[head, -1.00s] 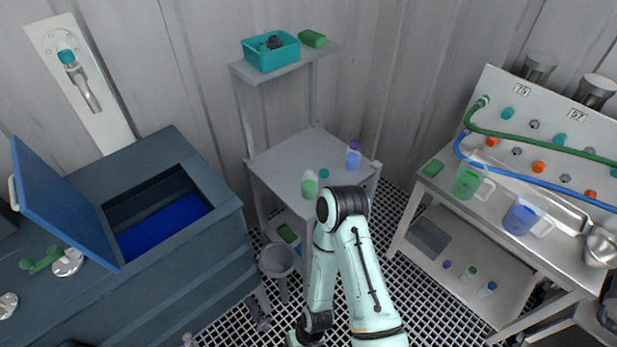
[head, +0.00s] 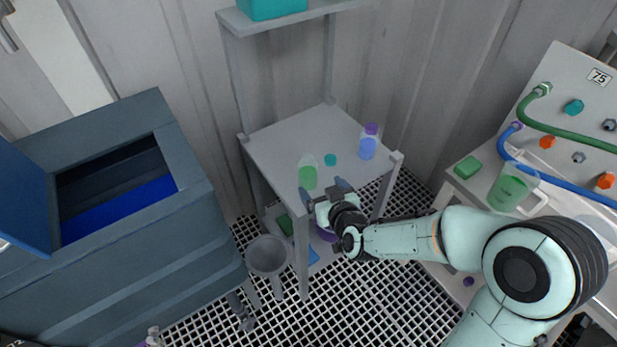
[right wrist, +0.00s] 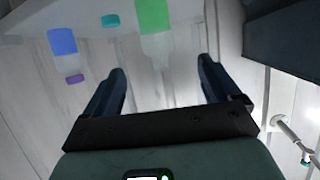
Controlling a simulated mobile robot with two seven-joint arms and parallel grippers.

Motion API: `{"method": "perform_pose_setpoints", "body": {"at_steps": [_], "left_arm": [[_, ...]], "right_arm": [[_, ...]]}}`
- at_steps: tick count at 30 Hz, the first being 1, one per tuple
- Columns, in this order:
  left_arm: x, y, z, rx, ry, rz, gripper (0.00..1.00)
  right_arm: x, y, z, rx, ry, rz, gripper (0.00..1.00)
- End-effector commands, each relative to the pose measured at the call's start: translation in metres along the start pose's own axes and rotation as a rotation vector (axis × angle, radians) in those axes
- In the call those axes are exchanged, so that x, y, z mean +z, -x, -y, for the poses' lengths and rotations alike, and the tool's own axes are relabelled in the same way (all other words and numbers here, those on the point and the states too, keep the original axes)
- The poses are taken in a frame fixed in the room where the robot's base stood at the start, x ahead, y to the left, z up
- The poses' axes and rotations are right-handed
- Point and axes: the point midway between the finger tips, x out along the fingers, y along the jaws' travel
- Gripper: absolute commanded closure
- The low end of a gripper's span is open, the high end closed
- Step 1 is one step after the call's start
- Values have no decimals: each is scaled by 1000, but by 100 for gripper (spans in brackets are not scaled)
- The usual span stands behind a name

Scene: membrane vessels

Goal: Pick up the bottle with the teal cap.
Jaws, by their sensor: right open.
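A bottle with green liquid and a pale, apparently uncapped top (head: 308,176) stands on the grey stand's upper surface. A small teal cap (head: 330,160) lies just right of it, apart from it; I see no bottle wearing a teal cap. In the right wrist view the green bottle (right wrist: 153,17) is ahead between the fingers' directions, with the teal cap (right wrist: 110,20) to its left. My right gripper (head: 323,192) is open and empty at the stand's front edge, close in front of the green bottle. My left gripper is out of view.
A blue bottle with a purple cap (head: 367,147) stands at the right of the same surface. A grey funnel-like vessel (head: 267,256) is left of the stand's front leg. A blue-lidded chest (head: 120,235) is left; a bench with a green-filled jug (head: 511,189) is right.

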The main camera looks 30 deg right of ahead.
Motion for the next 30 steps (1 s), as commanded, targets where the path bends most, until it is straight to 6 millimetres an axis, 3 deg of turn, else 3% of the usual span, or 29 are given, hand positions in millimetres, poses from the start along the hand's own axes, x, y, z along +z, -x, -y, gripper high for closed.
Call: {"method": "perform_pose_setpoints", "body": {"at_steps": [9, 17, 25, 30], "left_arm": [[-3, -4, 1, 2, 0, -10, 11], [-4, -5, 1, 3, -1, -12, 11], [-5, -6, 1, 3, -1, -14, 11], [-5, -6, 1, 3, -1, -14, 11]], "right_arm": [[2, -59, 0, -1, 3, 3, 10], [2, -79, -1, -1, 2, 3, 10], [6, -117, -6, -1, 1, 5, 10], [5, -125, -6, -2, 1, 4, 10]]}}
